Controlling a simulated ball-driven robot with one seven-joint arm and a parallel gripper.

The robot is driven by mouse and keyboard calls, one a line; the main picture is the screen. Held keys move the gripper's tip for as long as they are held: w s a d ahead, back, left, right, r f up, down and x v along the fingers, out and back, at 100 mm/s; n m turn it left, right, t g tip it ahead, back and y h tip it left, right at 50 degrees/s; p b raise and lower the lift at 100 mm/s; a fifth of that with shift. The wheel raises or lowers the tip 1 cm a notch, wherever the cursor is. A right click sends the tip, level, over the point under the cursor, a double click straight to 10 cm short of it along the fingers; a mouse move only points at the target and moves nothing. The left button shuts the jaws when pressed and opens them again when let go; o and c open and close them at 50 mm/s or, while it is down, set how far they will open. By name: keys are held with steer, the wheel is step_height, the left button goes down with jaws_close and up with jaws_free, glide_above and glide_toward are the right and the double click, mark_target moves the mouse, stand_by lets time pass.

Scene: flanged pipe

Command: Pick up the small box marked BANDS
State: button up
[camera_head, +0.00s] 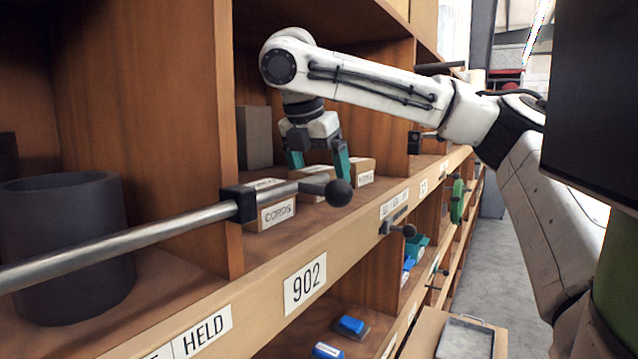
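Several small brown boxes with white labels stand in a row in a shelf compartment. The nearest box (269,216) reads CORDS. A middle box (313,197) is partly hidden behind the rail's knob, and a far box (362,174) stands to its right. Their labels are too small or covered to read, so I cannot tell which is marked BANDS. My gripper (318,162) points down with its two teal fingers apart, around or just above the middle box. Nothing is seen held between the fingers.
A metal rail (130,238) with a black knob (338,193) runs across the shelf front, close before the boxes. A dark cylinder (65,245) stands in the left compartment. A grey block (254,138) stands behind the boxes. Wooden dividers (185,120) flank the compartment.

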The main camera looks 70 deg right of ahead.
steer(key=shift+x, duration=1.15)
steer(key=c, duration=1.3)
steer(key=shift+r, duration=0.1)
